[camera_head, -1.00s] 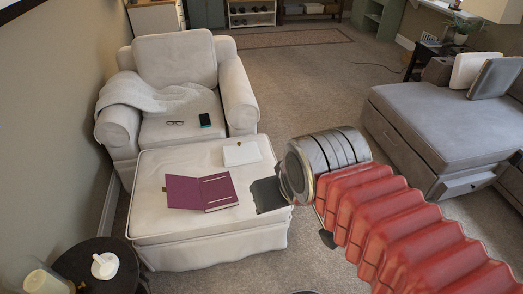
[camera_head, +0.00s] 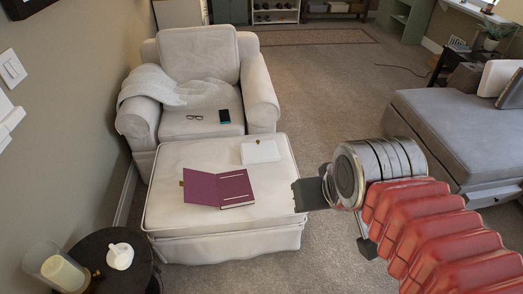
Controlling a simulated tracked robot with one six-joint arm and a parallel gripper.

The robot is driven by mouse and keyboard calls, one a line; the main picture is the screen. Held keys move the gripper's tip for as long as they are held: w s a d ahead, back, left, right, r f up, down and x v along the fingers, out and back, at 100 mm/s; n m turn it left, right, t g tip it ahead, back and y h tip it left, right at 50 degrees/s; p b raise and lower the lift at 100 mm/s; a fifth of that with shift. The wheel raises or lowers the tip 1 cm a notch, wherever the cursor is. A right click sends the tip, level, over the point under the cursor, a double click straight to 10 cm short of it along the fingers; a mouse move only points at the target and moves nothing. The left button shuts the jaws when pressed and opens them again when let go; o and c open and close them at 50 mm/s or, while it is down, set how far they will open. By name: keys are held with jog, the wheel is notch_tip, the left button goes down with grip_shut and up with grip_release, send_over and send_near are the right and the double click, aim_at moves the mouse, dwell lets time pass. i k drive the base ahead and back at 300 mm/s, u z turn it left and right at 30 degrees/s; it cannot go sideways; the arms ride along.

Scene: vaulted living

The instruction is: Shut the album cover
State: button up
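The album (camera_head: 236,188) lies on the white ottoman (camera_head: 165,217). Its purple cover (camera_head: 201,187) is folded open to the left, with a small clasp or tab at its left edge. The page block is on the right side. My gripper (camera_head: 310,194) is right of the album, at the ottoman's right edge, clear of the cover. One dark finger shows in side view; the other is largely hidden behind the wrist, so I cannot tell how far apart they are. Nothing is seen held in it.
A white book or box (camera_head: 260,151) lies behind the album on the ottoman. A cream armchair (camera_head: 201,65) holds glasses (camera_head: 194,117) and a phone (camera_head: 224,116). A round black side table (camera_head: 95,245) is front left. A grey sofa (camera_head: 450,125) is right; carpet lies between.

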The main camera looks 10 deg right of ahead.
aim_at(199, 187)
jog(key=u, duration=0.05)
jog(key=i, duration=1)
jog(key=z, duration=0.05)
